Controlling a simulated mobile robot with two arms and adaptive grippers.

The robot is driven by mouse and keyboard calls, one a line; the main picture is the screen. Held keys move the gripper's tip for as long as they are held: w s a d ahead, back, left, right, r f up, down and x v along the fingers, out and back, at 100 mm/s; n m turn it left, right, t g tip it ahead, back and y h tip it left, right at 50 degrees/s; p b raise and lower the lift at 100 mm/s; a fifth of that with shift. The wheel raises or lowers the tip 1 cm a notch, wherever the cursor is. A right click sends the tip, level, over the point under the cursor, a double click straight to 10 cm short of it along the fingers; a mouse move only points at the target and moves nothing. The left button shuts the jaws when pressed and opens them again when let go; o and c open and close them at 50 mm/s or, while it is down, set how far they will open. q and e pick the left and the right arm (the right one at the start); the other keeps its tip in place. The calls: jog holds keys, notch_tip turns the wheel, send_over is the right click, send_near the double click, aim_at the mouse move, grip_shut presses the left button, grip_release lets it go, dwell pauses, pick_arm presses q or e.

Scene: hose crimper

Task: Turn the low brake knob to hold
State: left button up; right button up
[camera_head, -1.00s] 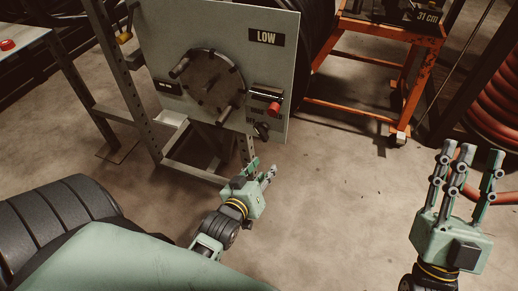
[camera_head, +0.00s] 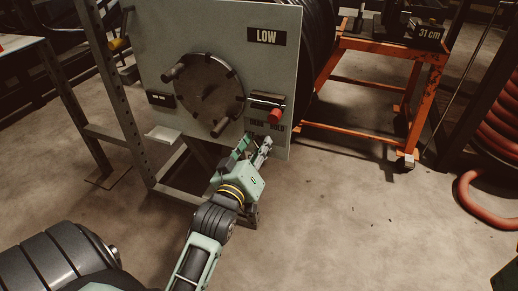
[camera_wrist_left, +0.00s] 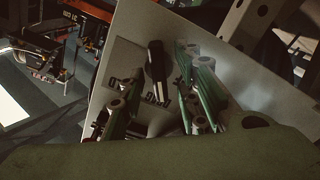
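The grey LOW panel (camera_head: 215,40) carries a DRAG/HOLD label (camera_head: 268,127) at its lower right. My left gripper (camera_head: 254,145) is up at the panel just below this label, its fingers hiding the low brake knob in the head view. In the left wrist view, the black knob (camera_wrist_left: 155,60) stands between the spread fingers of my left gripper (camera_wrist_left: 156,88). The fingers look open, with one on the left of the knob and others on its right. I cannot tell whether any finger touches it. My right gripper is not clearly in view.
A red knob (camera_head: 274,115) sits just above the label. A round dark handwheel (camera_head: 209,92) is to its left on the panel. An orange stand (camera_head: 350,90) is to the right, with red hose (camera_head: 495,130) beyond.

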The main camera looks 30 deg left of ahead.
pick_arm(q)
jog(key=shift+w+a, duration=0.15)
jog(key=shift+w, duration=0.35)
